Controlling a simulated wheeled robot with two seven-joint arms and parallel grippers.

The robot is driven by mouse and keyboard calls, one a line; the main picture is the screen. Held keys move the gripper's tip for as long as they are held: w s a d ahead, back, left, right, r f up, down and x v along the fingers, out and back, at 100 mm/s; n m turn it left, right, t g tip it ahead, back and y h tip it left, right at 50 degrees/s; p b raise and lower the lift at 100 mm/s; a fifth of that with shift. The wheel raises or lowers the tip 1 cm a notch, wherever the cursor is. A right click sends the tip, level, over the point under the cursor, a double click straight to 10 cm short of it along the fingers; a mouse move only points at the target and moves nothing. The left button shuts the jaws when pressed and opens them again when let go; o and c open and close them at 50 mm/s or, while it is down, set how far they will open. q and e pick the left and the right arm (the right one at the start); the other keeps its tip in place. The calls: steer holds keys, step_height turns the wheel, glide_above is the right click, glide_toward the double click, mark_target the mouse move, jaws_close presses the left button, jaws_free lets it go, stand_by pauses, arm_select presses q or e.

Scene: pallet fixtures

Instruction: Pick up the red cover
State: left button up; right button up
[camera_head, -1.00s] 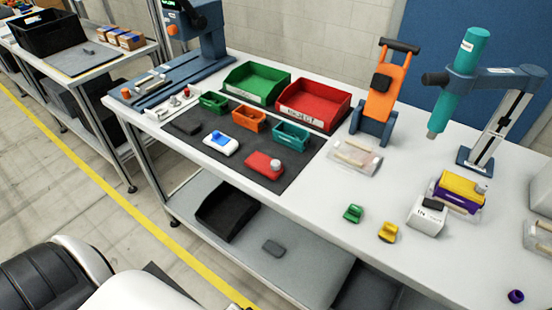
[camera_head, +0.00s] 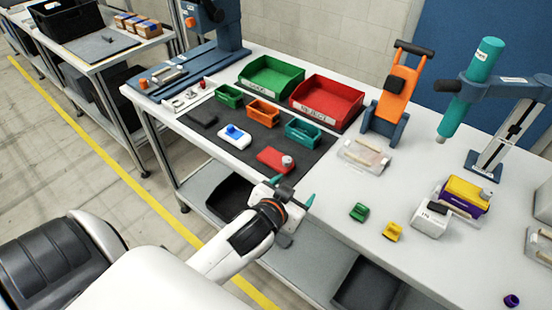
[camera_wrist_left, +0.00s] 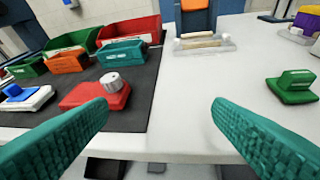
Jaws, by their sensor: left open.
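The red cover (camera_head: 272,158), a flat red block with a round grey knob, lies on the dark mat (camera_head: 211,139) near the bench's front edge. It also shows in the left wrist view (camera_wrist_left: 84,95), left of centre, partly behind the left finger. My left gripper (camera_head: 293,190) is open and empty, with teal fingers apart. It is at the bench's front edge, just in front of the cover and apart from it. In the left wrist view the fingers frame the bare bench beside the mat. My right gripper is not in view.
Green (camera_head: 229,96), orange (camera_head: 263,112) and teal (camera_head: 303,132) small bins stand behind the cover, with a blue-and-white part (camera_head: 234,137) to its left. Larger green (camera_head: 270,83) and red (camera_head: 326,101) trays stand further back. A green block (camera_head: 359,212) lies to the right.

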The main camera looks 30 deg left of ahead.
arm_select(q)
steer(key=w+d+r+m+t+h, duration=0.2)
steer(key=w+d+r+t, duration=0.1)
steer(key=w+r+t, duration=0.4)
steer(key=w+d+r+m+g+h, duration=0.1)
steer(key=w+d+r+m+h, duration=0.1)
steer(key=d+r+m+h, duration=0.8)
steer(key=m+g+y, duration=0.6)
steer(key=g+y, duration=0.3)
steer(key=g, duration=1)
glide_toward(277, 159)
steer(key=f+p, duration=0.1)
steer(key=f, duration=0.1)
steer(key=shift+s+d+f+p, duration=0.2)
steer(key=shift+d+f+p, duration=0.15)
steer(key=shift+d, duration=0.05)
step_height(277, 159, down, 5)
steer(key=shift+w+d+r+p, duration=0.15)
steer(key=shift+p, duration=0.8)
steer(key=shift+f, duration=0.5)
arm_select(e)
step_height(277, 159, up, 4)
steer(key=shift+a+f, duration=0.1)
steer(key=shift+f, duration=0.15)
